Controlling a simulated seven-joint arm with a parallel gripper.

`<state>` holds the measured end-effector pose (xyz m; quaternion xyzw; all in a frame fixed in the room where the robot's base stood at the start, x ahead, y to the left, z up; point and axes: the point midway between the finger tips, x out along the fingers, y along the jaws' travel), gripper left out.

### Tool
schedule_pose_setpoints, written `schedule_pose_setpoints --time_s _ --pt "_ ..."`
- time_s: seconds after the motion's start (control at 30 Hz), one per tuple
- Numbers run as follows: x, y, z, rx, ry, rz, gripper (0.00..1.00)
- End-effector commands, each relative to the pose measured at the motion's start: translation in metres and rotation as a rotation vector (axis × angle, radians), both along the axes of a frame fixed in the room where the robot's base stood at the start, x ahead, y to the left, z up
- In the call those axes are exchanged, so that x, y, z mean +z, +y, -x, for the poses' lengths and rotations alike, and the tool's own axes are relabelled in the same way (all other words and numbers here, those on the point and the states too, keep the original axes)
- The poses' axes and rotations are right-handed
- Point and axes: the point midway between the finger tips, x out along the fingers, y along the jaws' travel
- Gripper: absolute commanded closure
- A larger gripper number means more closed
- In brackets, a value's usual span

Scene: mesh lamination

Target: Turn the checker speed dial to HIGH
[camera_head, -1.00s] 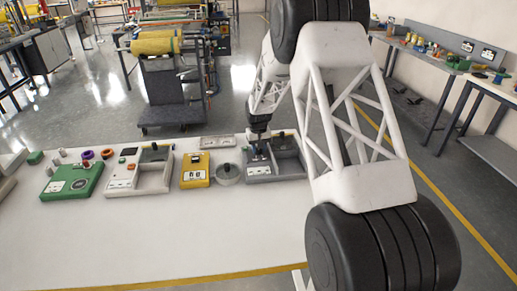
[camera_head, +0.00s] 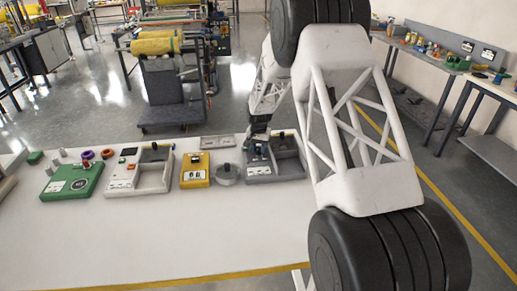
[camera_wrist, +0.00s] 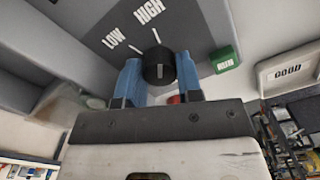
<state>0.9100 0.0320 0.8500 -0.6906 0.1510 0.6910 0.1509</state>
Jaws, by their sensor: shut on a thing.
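The checker speed dial (camera_wrist: 160,66) is a round black knob with a white line on its face, on a grey panel in the wrist view. The LOW label (camera_wrist: 114,38) and the HIGH label (camera_wrist: 149,11) are printed beyond it, each with a white tick. The dial's white line runs roughly up and down the picture, near the direction of the HIGH tick. My gripper (camera_wrist: 159,76) has its blue fingers on either side of the dial, shut on it. In the head view my gripper (camera_head: 257,150) is at the grey checker unit (camera_head: 284,168); the dial cannot be made out there.
On the white table (camera_head: 170,235), a yellow unit (camera_head: 195,182), a round grey piece (camera_head: 228,175), a white unit (camera_head: 122,182) and a green unit (camera_head: 75,181) stand left of the checker. A green block (camera_wrist: 224,60) and a GOOD tray (camera_wrist: 287,72) show beside the panel. The table's front is clear.

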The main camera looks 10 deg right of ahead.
Motion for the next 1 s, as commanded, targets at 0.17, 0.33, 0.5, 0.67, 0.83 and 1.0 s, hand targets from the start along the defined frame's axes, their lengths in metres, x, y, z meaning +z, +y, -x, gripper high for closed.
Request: schedule_pose_setpoints --time_s 0.17,0.33,0.5,0.67,0.83,1.0 --pt "0.0016 0.0001 -0.0008 0.0 -0.002 0.0 0.9" --pt "0.0014 0.0 -0.0008 0.001 -0.002 0.0 0.5" --pt "0.0008 0.0 -0.0003 0.001 -0.001 0.0 0.41" --pt "0.0004 -0.0001 -0.0002 0.003 -0.001 0.0 0.41" --pt "0.0003 0.0 -0.0001 0.022 -0.001 0.0 0.41" --pt "0.0001 -0.0001 0.0 0.077 0.0 0.0 0.41"
